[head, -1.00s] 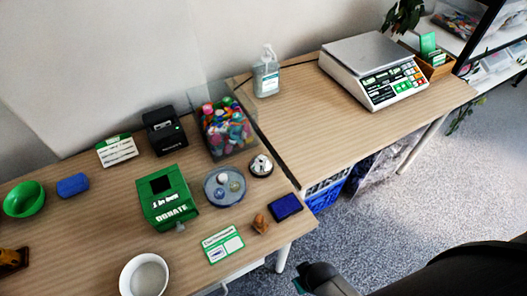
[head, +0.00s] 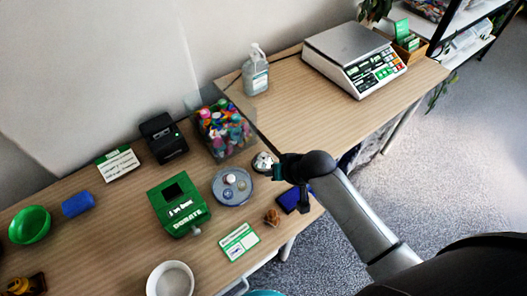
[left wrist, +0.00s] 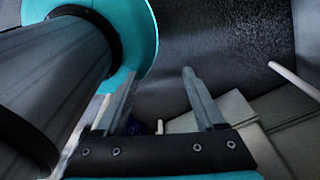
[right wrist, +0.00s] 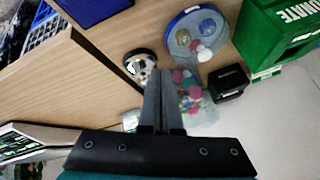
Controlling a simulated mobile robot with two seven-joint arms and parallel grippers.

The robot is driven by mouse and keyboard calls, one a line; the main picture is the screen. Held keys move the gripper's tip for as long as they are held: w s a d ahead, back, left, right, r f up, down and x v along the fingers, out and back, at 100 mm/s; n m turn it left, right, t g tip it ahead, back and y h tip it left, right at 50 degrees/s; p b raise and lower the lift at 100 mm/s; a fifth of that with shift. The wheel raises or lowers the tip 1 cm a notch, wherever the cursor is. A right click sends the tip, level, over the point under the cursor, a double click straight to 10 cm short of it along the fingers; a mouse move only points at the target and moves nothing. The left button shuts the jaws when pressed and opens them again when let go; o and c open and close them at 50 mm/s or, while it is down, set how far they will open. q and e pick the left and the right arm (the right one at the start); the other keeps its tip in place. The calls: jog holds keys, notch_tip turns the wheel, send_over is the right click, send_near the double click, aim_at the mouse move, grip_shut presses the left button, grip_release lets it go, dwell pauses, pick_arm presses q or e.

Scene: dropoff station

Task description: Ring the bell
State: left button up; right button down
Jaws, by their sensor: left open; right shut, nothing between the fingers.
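The bell (head: 263,161) is a small silver dome on a dark base, on the near table by the seam between the tables. In the head view my right gripper (head: 277,172) is right beside it and partly covers its right side. In the right wrist view the shut, empty fingers (right wrist: 158,76) point past the bell (right wrist: 139,66), which shows just left of their tips. I cannot tell whether they touch it. My left gripper (left wrist: 157,88) is open and empty in the left wrist view, away from the table objects.
Around the bell are a clear bin of colourful caps (head: 224,130), a round grey tray (head: 232,187), a blue pad (head: 295,199) and a small brown figure (head: 272,217). A green donation box (head: 180,204) stands farther left. The far table (head: 290,110) has bare room before the scale (head: 355,58).

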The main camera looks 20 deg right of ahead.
jog(key=w+d+r+m+t+y, duration=0.1)
jog(key=w+r+m+t, duration=0.1)
jog(key=w+r, duration=0.4)
jog(key=w, duration=0.4)
jog(key=shift+m, duration=0.4)
jog(key=shift+d+f, duration=0.1)
jog(key=b, duration=0.8)
send_over(264, 155)
jog(key=f, duration=0.5)
jog(key=s+f, duration=0.1)
jog(key=f, duration=0.1)
jog(key=shift+d+f, duration=0.15)
jog(key=shift+f, duration=0.05)
jog(key=shift+w+f+b, duration=0.1)
jog(key=shift+f+b, duration=0.25)
jog(key=shift+f, duration=0.3)
jog(key=shift+f, duration=0.4)
